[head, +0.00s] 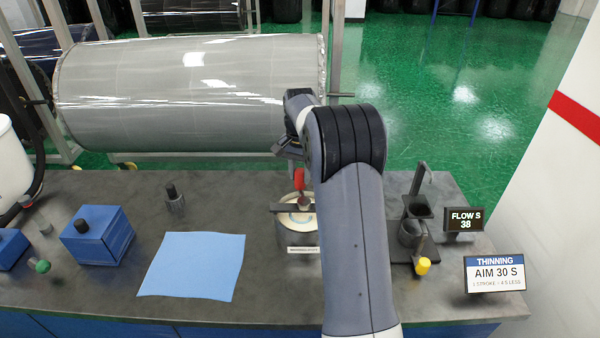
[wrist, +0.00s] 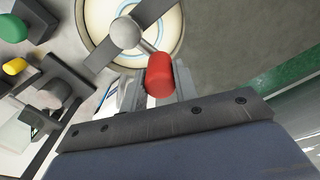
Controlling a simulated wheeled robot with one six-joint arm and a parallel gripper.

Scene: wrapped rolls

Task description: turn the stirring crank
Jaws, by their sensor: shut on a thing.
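The stirring crank has a red knob (head: 299,180) on an arm over the top of a round metal pot (head: 297,238) with pale contents. In the wrist view the red knob (wrist: 159,76) sits between the fingers of my gripper (wrist: 157,88), which is shut on it. The crank's round grey hub (wrist: 125,33) and a flat bar (wrist: 151,12) across the pot (wrist: 92,14) show there too. In the head view my gripper (head: 293,162) is partly hidden by my arm, and the pot's right edge is close beside the arm.
A dark stand with a cup (head: 411,234) and a yellow knob (head: 423,266) is right of my arm. Displays read "FLOW S 38" (head: 466,220) and "AIM 30 S" (head: 495,274). A blue cloth (head: 192,266), dark weight (head: 174,199) and blue box (head: 97,236) lie left.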

